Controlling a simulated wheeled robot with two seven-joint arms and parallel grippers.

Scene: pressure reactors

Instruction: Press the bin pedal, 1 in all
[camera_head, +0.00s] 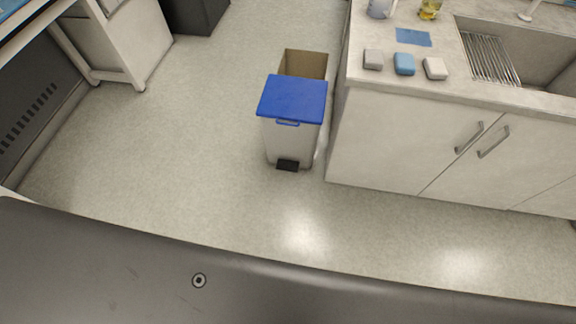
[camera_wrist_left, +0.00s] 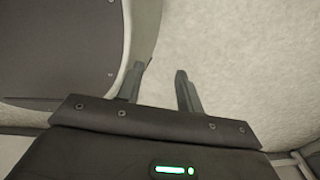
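The bin (camera_head: 292,138) stands upright on the floor in the head view, a pale body with a blue lid (camera_head: 294,98) that is down. Its black pedal (camera_head: 288,165) sticks out at the foot of the front side. My left gripper (camera_wrist_left: 160,80) shows in the left wrist view with its two fingers apart and nothing between them. Pale floor and a dark rounded surface show beyond the fingers. Neither gripper is in the head view, and the bin is not in the left wrist view. My right gripper is not seen.
A cabinet (camera_head: 390,140) with a sink (camera_head: 530,50) stands close to the bin's right. An open brown box (camera_head: 304,64) is behind the bin. A white-legged bench (camera_head: 120,50) is at the left. The floor (camera_head: 190,150) in front and left of the bin is clear.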

